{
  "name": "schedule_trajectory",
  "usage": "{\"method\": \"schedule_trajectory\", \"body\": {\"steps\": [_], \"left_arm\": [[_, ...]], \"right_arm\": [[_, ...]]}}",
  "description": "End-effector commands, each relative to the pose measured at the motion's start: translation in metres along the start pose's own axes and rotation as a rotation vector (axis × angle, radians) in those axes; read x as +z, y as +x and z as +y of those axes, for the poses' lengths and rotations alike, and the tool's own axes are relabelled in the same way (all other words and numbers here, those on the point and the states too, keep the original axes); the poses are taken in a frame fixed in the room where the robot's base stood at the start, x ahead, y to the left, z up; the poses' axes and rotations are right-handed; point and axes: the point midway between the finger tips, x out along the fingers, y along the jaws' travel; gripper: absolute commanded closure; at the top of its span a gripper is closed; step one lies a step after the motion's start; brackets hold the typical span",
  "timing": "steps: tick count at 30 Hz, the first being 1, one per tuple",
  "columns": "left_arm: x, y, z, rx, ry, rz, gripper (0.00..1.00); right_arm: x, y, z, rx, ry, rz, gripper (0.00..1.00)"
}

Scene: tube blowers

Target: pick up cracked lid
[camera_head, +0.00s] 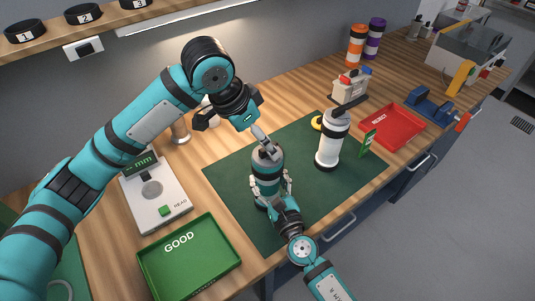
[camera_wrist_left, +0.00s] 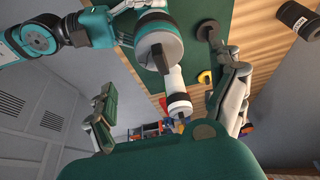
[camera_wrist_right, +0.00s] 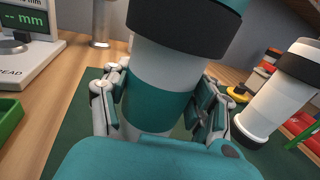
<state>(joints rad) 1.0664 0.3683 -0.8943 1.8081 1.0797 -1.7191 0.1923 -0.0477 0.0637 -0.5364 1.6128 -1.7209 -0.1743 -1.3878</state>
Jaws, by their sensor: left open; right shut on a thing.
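A teal and white canister (camera_head: 267,186) with dark bands stands upright on the green mat. My right gripper (camera_head: 272,188) is shut around its body, one finger on each side in the right wrist view (camera_wrist_right: 160,105). A grey lid (camera_head: 267,152) with a raised grip sits on the canister; its top also shows in the left wrist view (camera_wrist_left: 158,48). No crack can be made out. My left gripper (camera_head: 226,119) is open and empty, above and left of the lid; its spread fingers show in the left wrist view (camera_wrist_left: 168,104).
A white canister (camera_head: 331,145) stands on the mat (camera_head: 235,208), right of the held one. Nearby are a yellow item (camera_head: 317,123), a green GOOD tray (camera_head: 153,282), a red REJECT tray (camera_head: 411,138) and a measuring device (camera_head: 168,207). A dark disc (camera_wrist_left: 207,30) shows near the mat's edge.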

Motion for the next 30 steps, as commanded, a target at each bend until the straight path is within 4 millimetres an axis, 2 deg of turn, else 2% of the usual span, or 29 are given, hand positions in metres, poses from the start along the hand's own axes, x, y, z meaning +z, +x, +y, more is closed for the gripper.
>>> {"method": "schedule_trajectory", "body": {"steps": [5, 15, 23, 30], "left_arm": [[-0.001, 0.013, 0.0, 0.001, 0.0, -0.001, 0.07], [-0.005, 0.057, -0.001, 0.0, 0.0, 0.0, 0.07], [-0.006, 0.06, -0.001, 0.0, 0.0, 0.002, 0.07], [-0.006, 0.06, -0.001, 0.0, 0.0, 0.002, 0.35]], "right_arm": [[0.0, 0.0, 0.0, 0.0, 0.0, 0.0, 0.81], [0.0, 0.0, 0.0, 0.0, 0.0, 0.0, 0.81], [0.0, 0.0, 0.0, 0.0, 0.0, 0.0, 0.81], [0.0, 0.0, 0.0, 0.0, 0.0, 0.0, 0.81]]}}
